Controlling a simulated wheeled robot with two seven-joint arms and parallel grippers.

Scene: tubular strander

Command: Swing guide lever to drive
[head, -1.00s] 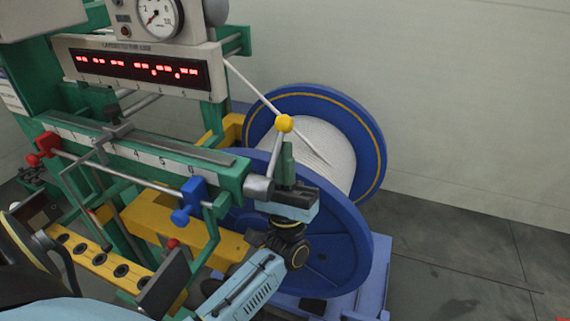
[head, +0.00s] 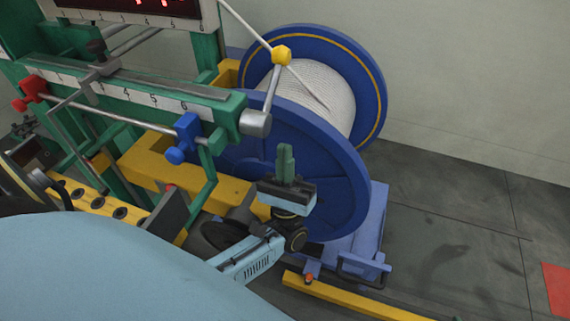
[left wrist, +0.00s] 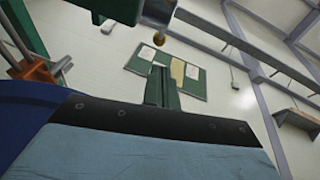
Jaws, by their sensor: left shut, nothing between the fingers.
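The guide lever is a thin grey rod with a yellow knob (head: 281,55), rising from a grey cylindrical hub (head: 255,123) at the right end of the green guide beam. It leans slightly right of upright. My right gripper is not in view.
A blue reel (head: 345,185) wound with pale strand stands behind my left gripper. A blue clamp (head: 187,132) and a red clamp (head: 31,90) sit on the guide rod. A yellow floor bar (head: 345,297) lies at the lower right. Floor at the right is mostly clear.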

